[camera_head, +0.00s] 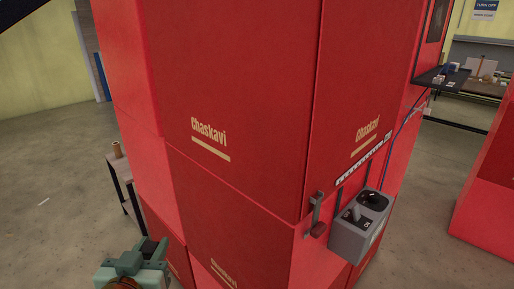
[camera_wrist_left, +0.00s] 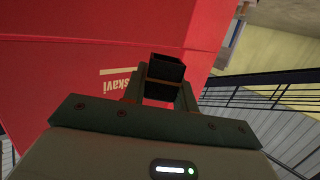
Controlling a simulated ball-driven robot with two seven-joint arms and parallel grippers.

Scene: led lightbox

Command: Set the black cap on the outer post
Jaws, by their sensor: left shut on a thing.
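My left gripper (camera_head: 150,248) is at the bottom left of the head view, low in front of the red wall. It is shut on the black cap (camera_wrist_left: 166,67), a dark, square-sided, hollow-looking piece held between the fingertips in the left wrist view. In the head view the cap is a small dark patch, partly hidden by the gripper. A short tan upright piece (camera_head: 116,149) stands on a small dark-legged stand to the upper left of the gripper, apart from it. I cannot tell whether it is the outer post. My right gripper is not in view.
Large red panels (camera_head: 235,100) marked "Chaskavi" fill the middle. A grey control box (camera_head: 360,228) with a lever hangs on the right face, near a small bracket (camera_head: 316,213). Open concrete floor (camera_head: 50,200) lies left. A dark railing (camera_wrist_left: 270,90) shows in the wrist view.

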